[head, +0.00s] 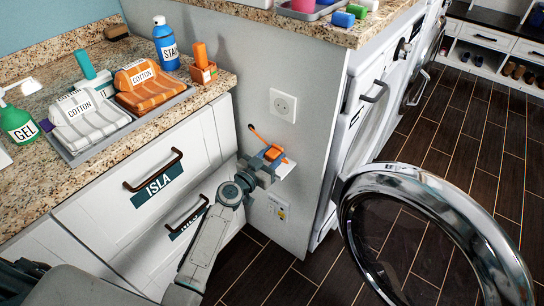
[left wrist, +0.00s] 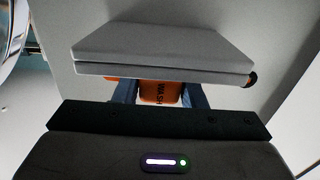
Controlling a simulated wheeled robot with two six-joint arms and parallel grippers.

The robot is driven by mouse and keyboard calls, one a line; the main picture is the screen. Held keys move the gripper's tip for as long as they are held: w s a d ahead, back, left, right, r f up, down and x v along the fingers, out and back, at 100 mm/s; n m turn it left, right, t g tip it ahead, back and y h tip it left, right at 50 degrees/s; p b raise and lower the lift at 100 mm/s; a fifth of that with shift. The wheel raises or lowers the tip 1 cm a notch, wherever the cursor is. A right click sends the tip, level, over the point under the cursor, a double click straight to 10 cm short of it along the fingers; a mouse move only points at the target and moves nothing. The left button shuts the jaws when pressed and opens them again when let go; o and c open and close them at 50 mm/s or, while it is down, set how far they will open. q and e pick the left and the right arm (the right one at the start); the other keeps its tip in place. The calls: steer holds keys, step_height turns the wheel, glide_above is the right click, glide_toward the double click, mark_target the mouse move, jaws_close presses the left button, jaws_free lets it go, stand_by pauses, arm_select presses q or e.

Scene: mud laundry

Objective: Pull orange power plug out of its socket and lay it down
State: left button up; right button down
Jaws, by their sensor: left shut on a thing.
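The orange plug (head: 272,152), marked WASH, is between the fingers of my left gripper (head: 270,160), which is shut on it. In the left wrist view the plug (left wrist: 158,92) shows between the two blue-grey fingers, partly hidden by a pale slab. An orange cord (head: 258,135) runs from the plug up to a dark spot on the wall. A white wall socket (head: 284,105) above the plug has nothing in it. A lower wall socket (head: 277,202) sits below my gripper. The plug's prongs are hidden. My right gripper is not in view.
A small white shelf (head: 286,170) juts from the wall at the gripper; its slab (left wrist: 165,45) also fills the upper wrist view. An open round washer door (head: 440,195) stands to the right. The counter (head: 95,170) holds cotton stacks and bottles above drawers.

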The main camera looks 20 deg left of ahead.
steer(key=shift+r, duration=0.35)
arm_select(q)
steer(key=o, duration=1.8)
steer(key=shift+s+f, duration=0.1)
steer(key=shift+b+v, duration=0.5)
steer(key=shift+v, duration=1.9)
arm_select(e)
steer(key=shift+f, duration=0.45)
